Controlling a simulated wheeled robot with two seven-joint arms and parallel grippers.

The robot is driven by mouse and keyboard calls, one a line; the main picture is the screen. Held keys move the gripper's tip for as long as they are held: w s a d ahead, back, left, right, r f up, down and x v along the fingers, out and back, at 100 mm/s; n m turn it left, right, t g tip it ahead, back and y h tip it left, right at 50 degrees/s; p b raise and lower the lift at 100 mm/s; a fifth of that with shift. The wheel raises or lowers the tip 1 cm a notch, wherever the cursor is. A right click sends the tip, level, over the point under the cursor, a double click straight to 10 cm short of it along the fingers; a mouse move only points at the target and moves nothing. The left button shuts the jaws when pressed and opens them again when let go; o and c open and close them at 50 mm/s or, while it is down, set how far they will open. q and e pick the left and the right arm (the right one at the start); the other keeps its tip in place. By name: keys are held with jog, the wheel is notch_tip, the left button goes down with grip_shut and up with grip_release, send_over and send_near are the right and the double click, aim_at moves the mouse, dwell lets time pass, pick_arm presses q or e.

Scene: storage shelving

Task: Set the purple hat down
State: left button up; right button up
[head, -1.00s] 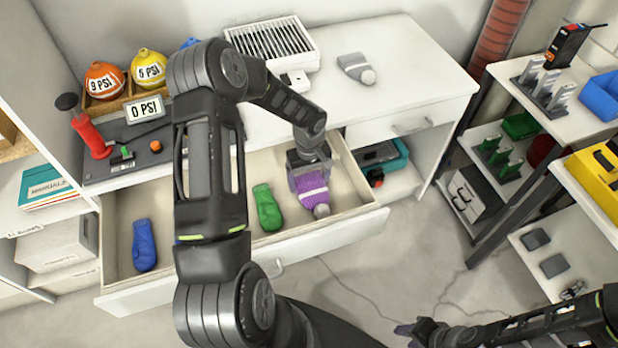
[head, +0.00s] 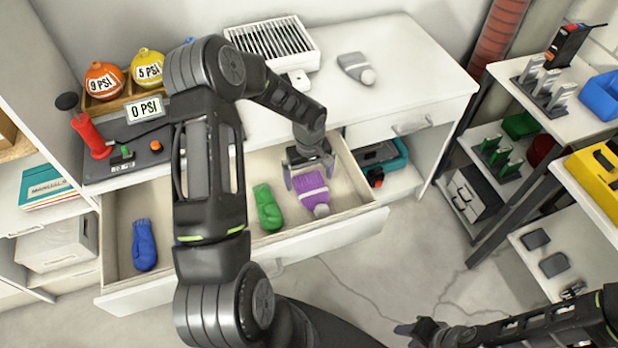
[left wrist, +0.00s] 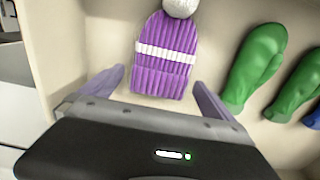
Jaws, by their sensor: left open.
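The purple hat (head: 313,194), with a white stripe and a white pompom, lies on the drawer (head: 330,222) floor at its right end. It also shows in the left wrist view (left wrist: 165,70), flat, with its pompom pointing away from the gripper. My left gripper (head: 309,176) is open at the hat's brim end. In the left wrist view its purple-grey fingers (left wrist: 160,82) stand apart on either side of the brim, with visible gaps. My right gripper (head: 418,331) is at the bottom right, far from the drawer; its jaws are unclear.
Green mittens (head: 267,207) lie left of the hat, and a blue mitten (head: 144,245) lies at the drawer's left end. A grey hat (head: 355,67) lies on the desk top (head: 400,80). A metal rack (head: 480,185) stands to the right.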

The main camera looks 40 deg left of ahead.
pick_arm(q)
notch_tip(320, 180, up, 11)
dwell(0.3)
dwell(0.5)
